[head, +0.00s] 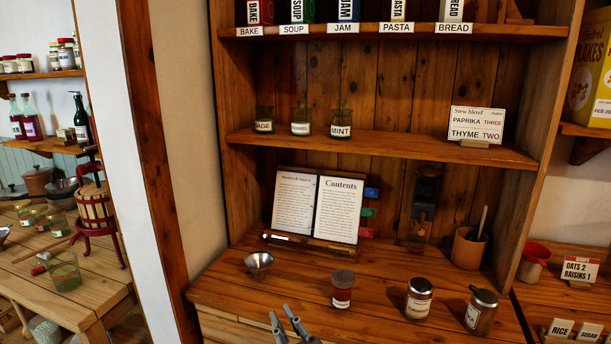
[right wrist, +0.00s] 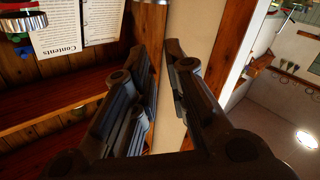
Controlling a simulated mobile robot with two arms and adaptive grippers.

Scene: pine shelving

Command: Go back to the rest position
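My right gripper (head: 284,314) shows at the bottom edge of the head view, low in front of the wooden counter. Its two fingers stand apart with nothing between them. In the right wrist view the fingers (right wrist: 160,52) are also spread, with the pale wall visible in the gap. The rest of the right arm is hidden below the head view. My left gripper is in neither view.
Shelves rise behind. A post (head: 150,150) stands left.

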